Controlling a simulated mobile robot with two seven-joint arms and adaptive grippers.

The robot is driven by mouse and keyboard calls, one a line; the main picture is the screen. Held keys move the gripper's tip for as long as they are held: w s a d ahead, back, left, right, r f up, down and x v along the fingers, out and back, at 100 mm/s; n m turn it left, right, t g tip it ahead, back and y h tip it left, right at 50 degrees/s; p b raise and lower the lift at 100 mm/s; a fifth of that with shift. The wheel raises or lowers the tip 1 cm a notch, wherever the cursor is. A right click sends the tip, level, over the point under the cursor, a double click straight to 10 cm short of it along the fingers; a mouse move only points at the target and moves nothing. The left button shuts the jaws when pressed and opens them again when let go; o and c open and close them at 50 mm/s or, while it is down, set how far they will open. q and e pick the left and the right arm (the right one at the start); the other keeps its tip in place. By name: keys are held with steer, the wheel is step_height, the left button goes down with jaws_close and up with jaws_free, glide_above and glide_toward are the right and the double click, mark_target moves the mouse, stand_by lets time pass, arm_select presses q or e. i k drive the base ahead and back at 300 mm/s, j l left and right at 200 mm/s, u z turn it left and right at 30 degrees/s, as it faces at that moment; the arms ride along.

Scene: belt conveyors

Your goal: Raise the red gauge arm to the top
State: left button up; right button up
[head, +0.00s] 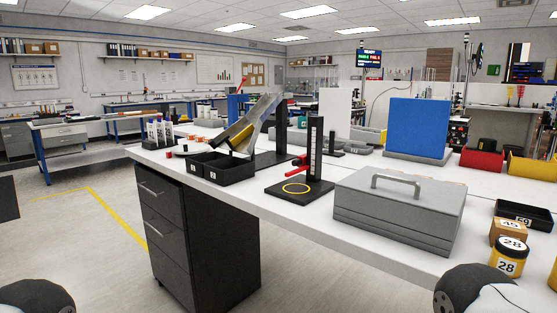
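The red gauge arm (288,172) juts left from a black upright post (316,135) on the white bench. It sits low on the post, well below the top, above a yellow ring marked on the black base plate (316,192). A pale scale strip runs up the post. Neither of my grippers is in view. Only dark rounded parts of my own arms show at the bottom left corner and at the bottom right, both apart from the gauge.
A grey toolbox (400,215) with a handle stands just right of the gauge. Black bins (236,172) and a tilted chute (252,125) are to its left. A yellow jar (508,262), a box (508,230) and a black tray (540,224) crowd the right. A blue panel (415,125) stands behind.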

mark_target(301, 162)
steer(key=i+j, duration=0.2)
steer(key=j, duration=0.15)
steer(key=i+j+z, duration=0.15)
steer(key=j, duration=0.2)
steer(key=i+j, duration=0.25)
steer(key=i+j+z, duration=0.1)
steer(key=j, duration=0.35)
steer(key=i, duration=0.1)
